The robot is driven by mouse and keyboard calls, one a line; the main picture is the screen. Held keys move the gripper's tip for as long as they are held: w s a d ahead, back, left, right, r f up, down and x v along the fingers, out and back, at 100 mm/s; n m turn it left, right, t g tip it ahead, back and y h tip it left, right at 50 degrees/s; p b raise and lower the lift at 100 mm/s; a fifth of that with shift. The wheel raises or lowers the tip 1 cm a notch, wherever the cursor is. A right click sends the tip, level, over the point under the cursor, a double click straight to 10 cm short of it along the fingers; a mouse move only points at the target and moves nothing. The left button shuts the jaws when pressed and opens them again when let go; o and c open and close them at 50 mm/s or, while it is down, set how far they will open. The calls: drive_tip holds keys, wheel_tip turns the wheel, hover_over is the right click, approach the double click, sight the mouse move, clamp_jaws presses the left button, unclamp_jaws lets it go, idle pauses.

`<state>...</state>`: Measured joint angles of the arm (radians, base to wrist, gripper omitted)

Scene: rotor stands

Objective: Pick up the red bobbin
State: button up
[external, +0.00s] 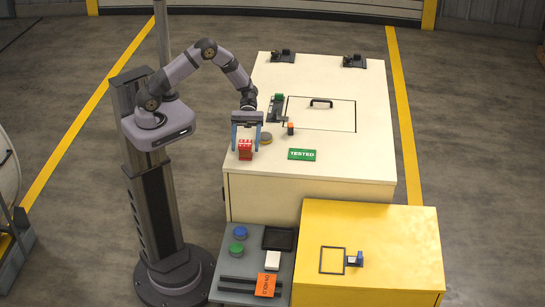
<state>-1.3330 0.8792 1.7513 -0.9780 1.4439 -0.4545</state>
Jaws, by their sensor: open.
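The red bobbin (245,151) stands near the front left edge of the cream cabinet top (345,165). It looks like a boxy red piece with paler marks on its upper part. My gripper (246,149) points down over it from above. Its two blue-grey fingers are open, one to the left and one to the right of the red bobbin. I cannot tell whether either finger touches it. The far side of the bobbin is hidden.
A grey-yellow disc (265,138) lies close to the right finger. Behind it are a small orange-topped piece (290,128) and a dark stand with a green part (278,101). A green TESTED plate (302,155) lies to the right. A yellow cabinet (400,250) stands in front.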

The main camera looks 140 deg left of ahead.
sight(245, 154)
drive_tip(key=shift+p+x, duration=1.65)
drive_tip(key=shift+x, duration=0.8)
drive_tip(key=shift+w+d+f, duration=0.25)
drive_tip(key=shift+w, duration=0.25)
drive_tip(key=shift+c, duration=0.5)
drive_tip(key=c, duration=1.2)
drive_tip(key=shift+r, duration=0.1)
drive_tip(key=shift+r+b, duration=1.55)
drive_tip(key=shift+r, duration=3.3)
